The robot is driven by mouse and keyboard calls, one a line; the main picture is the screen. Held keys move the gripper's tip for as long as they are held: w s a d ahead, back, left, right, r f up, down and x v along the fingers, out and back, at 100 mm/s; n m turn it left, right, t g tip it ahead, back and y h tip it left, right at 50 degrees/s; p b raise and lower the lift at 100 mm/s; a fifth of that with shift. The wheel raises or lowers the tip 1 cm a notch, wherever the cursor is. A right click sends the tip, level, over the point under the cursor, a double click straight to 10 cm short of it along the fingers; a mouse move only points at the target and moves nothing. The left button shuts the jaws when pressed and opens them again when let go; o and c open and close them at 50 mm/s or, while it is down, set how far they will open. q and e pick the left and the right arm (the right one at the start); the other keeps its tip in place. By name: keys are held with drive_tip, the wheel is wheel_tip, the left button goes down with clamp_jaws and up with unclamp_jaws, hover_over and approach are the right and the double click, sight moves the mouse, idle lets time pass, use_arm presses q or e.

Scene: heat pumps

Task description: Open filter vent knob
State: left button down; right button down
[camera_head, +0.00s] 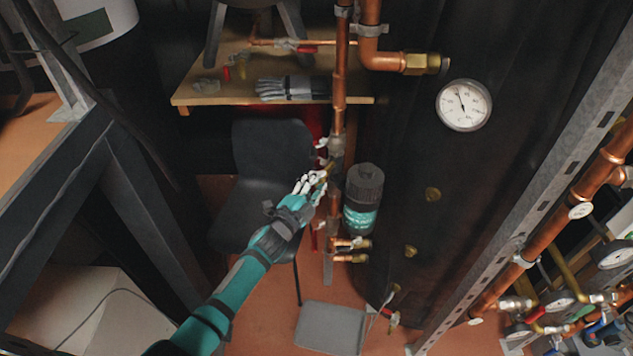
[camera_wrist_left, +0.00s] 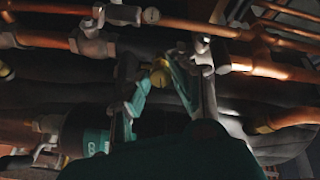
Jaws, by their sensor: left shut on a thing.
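The filter (camera_head: 363,200) is a dark canister with a ribbed cap and a teal label, standing beside the vertical copper pipe in the head view. My left gripper (camera_head: 318,180) reaches in from the lower left to the fittings just left of it. In the left wrist view a small brass-yellow knob (camera_wrist_left: 160,77) sits between the fingertips of the left gripper (camera_wrist_left: 163,72). The left gripper is shut on this knob. In the head view the fingers mostly hide the knob. Its turn position cannot be told. My right gripper is out of view.
A vertical copper pipe (camera_head: 340,85) runs close to the left gripper. A pressure gauge (camera_head: 464,105) is at the upper right. A dark chair (camera_head: 262,165) stands behind the arm. A wooden table (camera_head: 215,88) holds grey gloves (camera_head: 290,88). A metal frame post (camera_head: 530,190) slants across the right.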

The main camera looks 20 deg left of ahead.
use_arm(q)
drive_tip(key=shift+f+n+p, duration=0.1)
drive_tip(key=shift+n+p, duration=0.25)
drive_tip(key=shift+n, duration=1.85)
drive_tip(key=c, duration=1.1)
unclamp_jaws()
drive_tip(key=v, duration=1.2)
